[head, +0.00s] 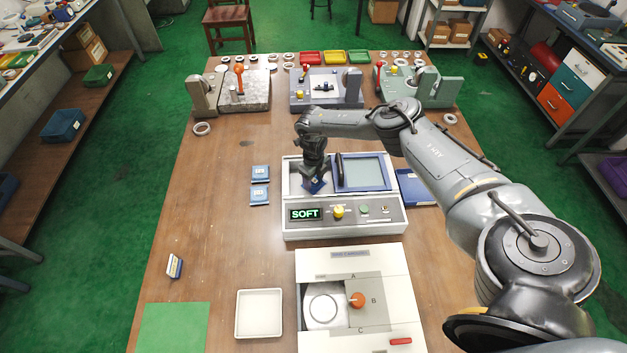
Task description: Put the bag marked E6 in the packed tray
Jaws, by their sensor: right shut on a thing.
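My right gripper (314,174) is over the left bay of the grey machine whose display reads SOFT (305,214). It is shut on a small blue bag (317,187), low in that bay. I cannot read any mark on the bag, nor tell whether it touches the bay floor. Two more blue bags, one farther (260,172) and one nearer (260,195), lie on the table left of the machine, with marks too small to read. A blue tray (417,189) is right of the machine, partly hidden by my arm. An empty white tray (259,313) lies nearer. No label shows which is packed.
A white machine with an orange knob (357,300) stands in front. Fixtures, several rings and coloured bins (334,57) line the far edge. The table's left middle is clear.

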